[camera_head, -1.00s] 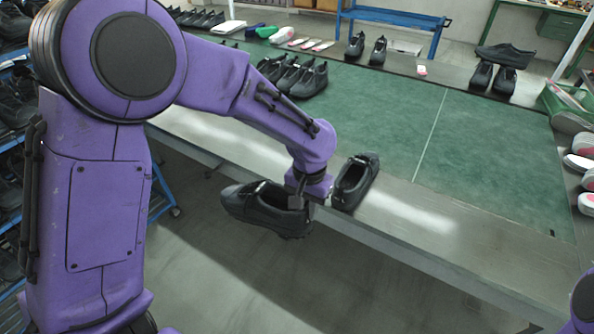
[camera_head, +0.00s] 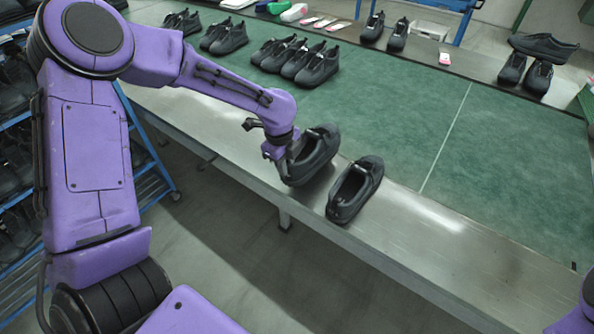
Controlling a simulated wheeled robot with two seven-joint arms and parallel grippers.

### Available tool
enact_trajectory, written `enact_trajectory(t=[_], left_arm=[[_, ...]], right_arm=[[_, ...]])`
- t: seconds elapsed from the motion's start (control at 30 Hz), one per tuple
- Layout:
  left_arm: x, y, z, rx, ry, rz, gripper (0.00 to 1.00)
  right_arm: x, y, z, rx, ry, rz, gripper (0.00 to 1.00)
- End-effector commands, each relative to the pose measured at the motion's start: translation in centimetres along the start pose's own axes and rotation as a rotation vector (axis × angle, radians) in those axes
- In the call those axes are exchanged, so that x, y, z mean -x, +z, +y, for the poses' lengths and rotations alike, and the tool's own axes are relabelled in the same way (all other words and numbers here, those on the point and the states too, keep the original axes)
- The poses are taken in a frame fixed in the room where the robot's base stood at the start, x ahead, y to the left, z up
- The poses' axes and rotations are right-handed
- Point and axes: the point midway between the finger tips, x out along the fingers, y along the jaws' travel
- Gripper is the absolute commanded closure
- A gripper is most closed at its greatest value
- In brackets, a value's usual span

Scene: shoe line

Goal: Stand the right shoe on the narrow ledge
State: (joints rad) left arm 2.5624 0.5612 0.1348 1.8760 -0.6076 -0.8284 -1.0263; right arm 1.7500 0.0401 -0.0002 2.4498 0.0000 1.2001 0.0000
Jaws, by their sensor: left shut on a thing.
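My left gripper (camera_head: 288,146) is shut on a black shoe (camera_head: 315,158), at the shoe's left side near its opening. The held shoe is over the narrow bare metal ledge (camera_head: 440,216) along the table's front, toe pointing away from me. It looks roughly upright; I cannot tell whether its sole touches the ledge. A matching black shoe (camera_head: 355,190) stands on the ledge just right of it, roughly parallel, with a small gap between. The fingertips are partly hidden against the shoe. My right gripper is out of the picture.
A green mat (camera_head: 400,120) covers the table behind the ledge. Several black shoes (camera_head: 298,60) stand in a row at its far left part. More shoes (camera_head: 525,72) stand along the far strip. The ledge right of the pair is clear. The floor drops away in front.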

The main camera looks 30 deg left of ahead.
Motion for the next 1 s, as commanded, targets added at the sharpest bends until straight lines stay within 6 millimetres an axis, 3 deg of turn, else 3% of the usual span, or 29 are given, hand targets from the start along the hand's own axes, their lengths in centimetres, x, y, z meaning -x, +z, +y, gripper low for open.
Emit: enact_trajectory(t=[0.3,0.7,0.73,0.8,1.0], left_arm=[[-5.5,0.2,-0.9,0.002,0.014,-0.003,1.0],[-6.3,0.2,-0.8,0.003,0.015,-0.003,1.0],[-6.4,0.2,-0.8,0.003,0.017,-0.003,0.75],[-6.3,0.2,-0.8,0.003,0.016,-0.003,0.53],[-6.3,0.2,-0.8,0.003,0.016,-0.002,0.53]], right_arm=[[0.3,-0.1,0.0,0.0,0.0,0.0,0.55],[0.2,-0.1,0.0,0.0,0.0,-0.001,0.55],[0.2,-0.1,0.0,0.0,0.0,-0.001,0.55],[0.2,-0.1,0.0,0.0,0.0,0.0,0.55],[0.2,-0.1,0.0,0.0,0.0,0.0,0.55]])
